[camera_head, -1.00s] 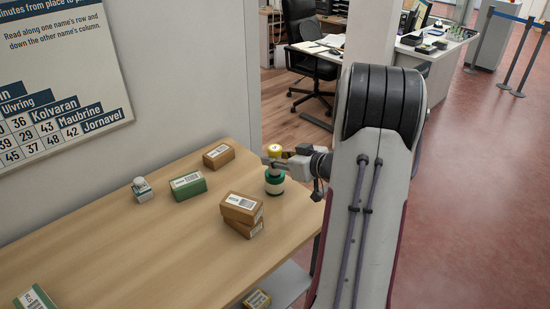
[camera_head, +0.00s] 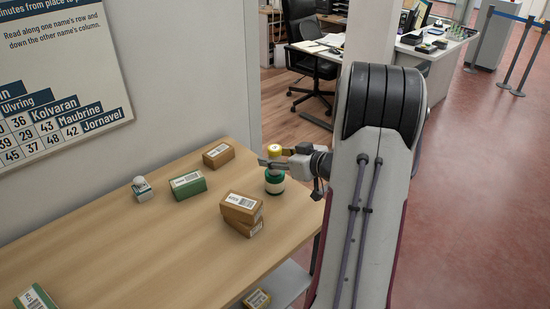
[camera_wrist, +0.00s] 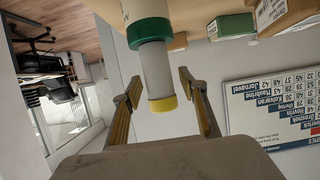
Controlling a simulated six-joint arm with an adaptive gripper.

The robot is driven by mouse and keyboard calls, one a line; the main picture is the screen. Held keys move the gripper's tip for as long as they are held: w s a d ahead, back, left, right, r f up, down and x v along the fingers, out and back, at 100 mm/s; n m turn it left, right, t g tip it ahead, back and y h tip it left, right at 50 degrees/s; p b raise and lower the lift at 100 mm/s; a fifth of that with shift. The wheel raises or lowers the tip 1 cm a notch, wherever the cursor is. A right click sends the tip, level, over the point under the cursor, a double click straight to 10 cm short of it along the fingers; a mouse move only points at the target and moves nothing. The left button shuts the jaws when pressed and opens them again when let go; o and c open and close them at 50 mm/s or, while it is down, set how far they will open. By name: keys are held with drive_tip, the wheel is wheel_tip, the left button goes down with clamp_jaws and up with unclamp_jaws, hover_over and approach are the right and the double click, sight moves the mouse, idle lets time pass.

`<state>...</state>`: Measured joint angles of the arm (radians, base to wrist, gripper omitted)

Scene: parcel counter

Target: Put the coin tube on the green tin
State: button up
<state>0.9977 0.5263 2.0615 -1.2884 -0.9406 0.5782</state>
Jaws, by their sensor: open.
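The green tin (camera_head: 274,186), with a pale band, stands upright near the counter's far right edge. The coin tube, pale with a yellow cap (camera_head: 274,149), stands upright on top of it. In the wrist view, which is upside down, the tube (camera_wrist: 157,72) meets the tin's green lid (camera_wrist: 149,31), near its middle. My gripper (camera_wrist: 160,78) is open, with one finger on each side of the tube and gaps showing on both sides. In the head view my gripper (camera_head: 271,160) is level with the tube, and its fingers hide the tube's middle.
Two stacked brown boxes (camera_head: 241,213) stand in front of the tin. The counter's front middle is clear (camera_head: 150,255).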

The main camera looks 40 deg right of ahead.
drive_tip(key=v, duration=1.2)
drive_tip(key=shift+r, duration=0.1)
idle(0.6)
drive_tip(key=w+a+r+m+g+h, duration=0.1)
drive_tip(key=w+a+r+h, duration=0.1)
drive_tip(key=a+r+h, duration=0.3)
drive_tip(key=w+a+r+g+h, duration=0.1)
drive_tip(key=w+a+r+g, duration=0.15)
drive_tip(key=r, duration=0.35)
drive_tip(key=s+a+f+g+y, duration=0.1)
drive_tip(key=s+a+y, duration=0.1)
drive_tip(key=s+a, duration=0.4)
drive_tip(key=s+a+f+g+y, duration=0.2)
drive_tip(key=s+a, duration=0.5)
drive_tip(key=a, duration=0.6)
drive_tip(key=s+a+f+n+g+y, duration=0.1)
drive_tip(key=s+a+f+y, duration=0.1)
drive_tip(key=s+a, duration=0.4)
drive_tip(key=a, duration=0.4)
drive_tip(key=shift+s+a, duration=0.3)
drive_tip(key=shift+f+g, duration=0.15)
drive_tip(key=shift+g, duration=0.1)
